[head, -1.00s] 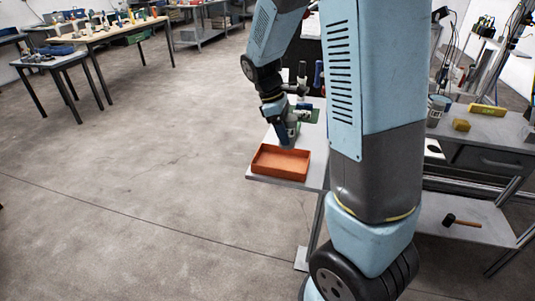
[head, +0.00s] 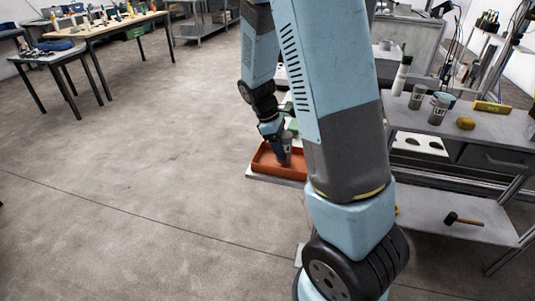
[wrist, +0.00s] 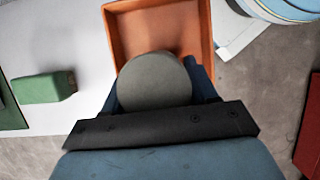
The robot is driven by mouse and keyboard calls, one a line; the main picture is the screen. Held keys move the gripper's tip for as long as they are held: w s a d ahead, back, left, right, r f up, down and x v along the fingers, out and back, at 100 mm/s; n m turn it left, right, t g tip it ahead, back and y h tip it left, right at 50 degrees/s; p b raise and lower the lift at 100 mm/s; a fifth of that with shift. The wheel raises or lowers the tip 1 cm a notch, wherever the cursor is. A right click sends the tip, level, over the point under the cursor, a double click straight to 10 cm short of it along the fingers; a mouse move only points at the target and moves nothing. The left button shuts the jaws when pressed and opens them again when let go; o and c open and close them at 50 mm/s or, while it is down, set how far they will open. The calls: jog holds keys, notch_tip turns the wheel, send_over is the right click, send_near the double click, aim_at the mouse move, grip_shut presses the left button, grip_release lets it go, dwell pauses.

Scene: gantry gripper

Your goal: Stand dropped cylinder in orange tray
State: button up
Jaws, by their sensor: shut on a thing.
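The orange tray (head: 262,170) sits at the near left corner of a light table, partly behind my arm in the head view. In the wrist view the tray (wrist: 113,32) opens beyond my gripper. My gripper (head: 283,157) points down over the tray and is shut on the grey cylinder (wrist: 153,80). The cylinder's round end faces the wrist camera, so it looks about upright. In the head view the cylinder (head: 287,143) shows only as a small grey part between the fingers. Its lower end is hidden, so I cannot tell whether it touches the tray floor.
A green block (wrist: 45,87) lies on the light table left of the tray in the wrist view. A mallet (head: 462,219) lies on the lower shelf. Open floor is at left.

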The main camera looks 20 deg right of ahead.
jog(key=shift+a+f, duration=0.1)
jog(key=shift+f, duration=0.75)
jog(key=o, duration=1.4)
jog(key=shift+r, duration=0.1)
